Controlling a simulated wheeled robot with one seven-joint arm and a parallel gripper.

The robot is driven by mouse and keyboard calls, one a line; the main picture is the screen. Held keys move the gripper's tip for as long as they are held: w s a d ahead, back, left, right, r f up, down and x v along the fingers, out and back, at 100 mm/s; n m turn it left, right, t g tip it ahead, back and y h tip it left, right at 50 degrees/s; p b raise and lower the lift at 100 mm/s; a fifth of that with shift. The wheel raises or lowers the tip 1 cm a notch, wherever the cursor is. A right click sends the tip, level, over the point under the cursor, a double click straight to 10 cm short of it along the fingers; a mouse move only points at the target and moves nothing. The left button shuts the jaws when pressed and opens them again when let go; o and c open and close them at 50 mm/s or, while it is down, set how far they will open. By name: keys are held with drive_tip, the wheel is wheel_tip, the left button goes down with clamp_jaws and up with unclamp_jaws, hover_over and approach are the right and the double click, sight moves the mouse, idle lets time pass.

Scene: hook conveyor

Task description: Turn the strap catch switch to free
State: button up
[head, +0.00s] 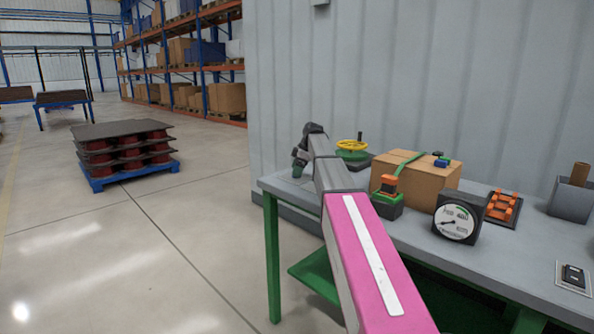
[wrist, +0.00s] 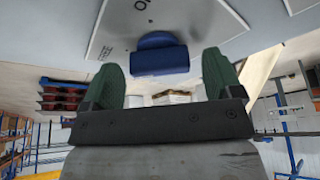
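My gripper (wrist: 163,68) has two green fingers spread wide apart, with nothing held between them. A blue block-like knob (wrist: 157,55) stands on a pale grey plate (wrist: 205,22) just beyond the fingertips, in line with the gap. I cannot tell which way the knob is turned. In the head view my gripper (head: 299,165) is small, at the left end of the workbench, pointing down; the knob and plate are not visible there.
The grey workbench (head: 480,257) carries a yellow-and-green handwheel (head: 352,148), a strapped cardboard box (head: 425,183), a green-based orange switch (head: 389,190), a dial gauge (head: 456,222) and an orange part (head: 503,205). A corrugated wall stands behind.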

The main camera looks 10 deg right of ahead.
drive_tip(key=v, duration=1)
drive_tip(key=shift+d+r, duration=0.2)
drive_tip(key=shift+r, duration=0.1)
